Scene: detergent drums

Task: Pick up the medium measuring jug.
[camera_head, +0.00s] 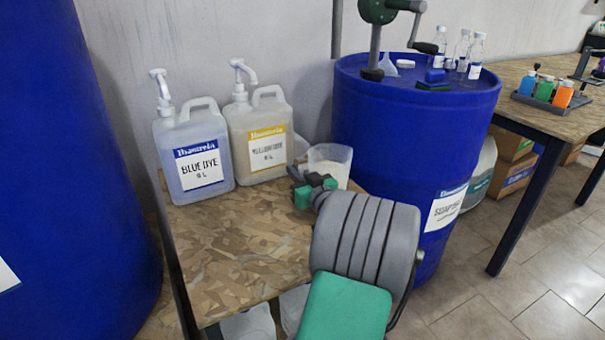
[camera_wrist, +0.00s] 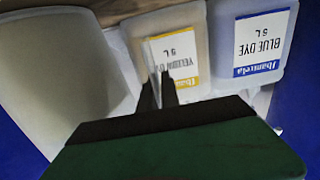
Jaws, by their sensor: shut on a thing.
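A translucent whitish measuring jug (camera_head: 331,161) is at the back right corner of the wooden table, right of the yellow dye jug. It fills the left of the wrist view (camera_wrist: 58,75), large and close. My gripper (camera_head: 300,178) is at its front left side in the head view. In the wrist view my two dark fingers (camera_wrist: 157,92) are close together, shut on the measuring jug. The exact grip point is hard to make out, and my gripper hides the jug's lower part. I cannot tell whether its base touches the table.
The blue dye jug (camera_head: 195,158) and yellow dye jug (camera_head: 262,138) with pumps stand left of the measuring jug. A large blue drum (camera_head: 400,125) stands close on the right. Translucent containers (camera_head: 249,325) sit below the table. The front tabletop (camera_head: 235,262) is clear.

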